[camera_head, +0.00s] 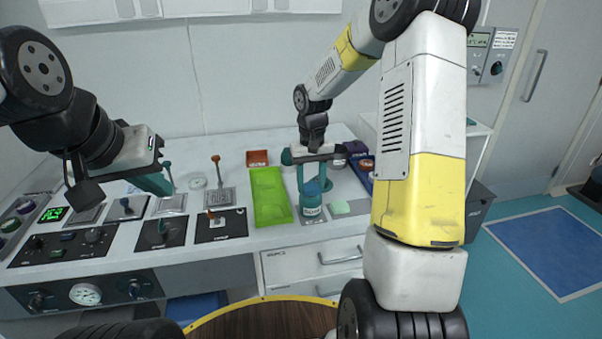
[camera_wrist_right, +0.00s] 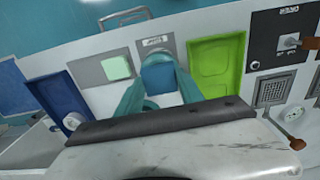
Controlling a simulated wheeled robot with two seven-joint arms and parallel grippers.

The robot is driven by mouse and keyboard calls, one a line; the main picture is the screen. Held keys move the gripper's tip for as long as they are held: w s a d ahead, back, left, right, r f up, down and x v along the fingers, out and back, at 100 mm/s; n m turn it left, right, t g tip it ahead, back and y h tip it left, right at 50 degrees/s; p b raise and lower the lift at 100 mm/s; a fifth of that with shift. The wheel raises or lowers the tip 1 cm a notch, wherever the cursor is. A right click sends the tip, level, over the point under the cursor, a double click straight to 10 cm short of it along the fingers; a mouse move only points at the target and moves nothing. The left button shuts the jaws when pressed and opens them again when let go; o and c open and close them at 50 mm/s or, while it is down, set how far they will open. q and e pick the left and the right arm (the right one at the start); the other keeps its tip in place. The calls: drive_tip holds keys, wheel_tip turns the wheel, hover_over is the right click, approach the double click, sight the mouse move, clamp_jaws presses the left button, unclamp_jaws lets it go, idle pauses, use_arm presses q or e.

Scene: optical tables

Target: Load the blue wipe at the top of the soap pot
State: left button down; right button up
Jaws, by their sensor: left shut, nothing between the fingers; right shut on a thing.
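The soap pot (camera_head: 311,206), a small teal jar with a pale label, stands at the bench's front edge, right of the green tray. The blue wipe (camera_head: 313,186) is at the pot's top, between the teal fingers of my right gripper (camera_head: 313,183). In the right wrist view the blue wipe (camera_wrist_right: 158,78) sits between both fingertips (camera_wrist_right: 158,84). My right gripper is shut on it. Whether the wipe rests on the pot or hangs just above it, I cannot tell. My left gripper (camera_head: 168,186) is shut and empty, above the control panels at the left.
The green tray (camera_head: 270,197) lies left of the pot. A pale green block (camera_head: 340,207) on a grey pad is just right of it. A blue tray (camera_wrist_right: 60,100) lies further off. Levers and switch panels (camera_head: 221,224) fill the left bench.

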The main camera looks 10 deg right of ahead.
sight(311, 186)
drive_tip(key=shift+r, duration=3.5)
drive_tip(key=shift+s, duration=0.1)
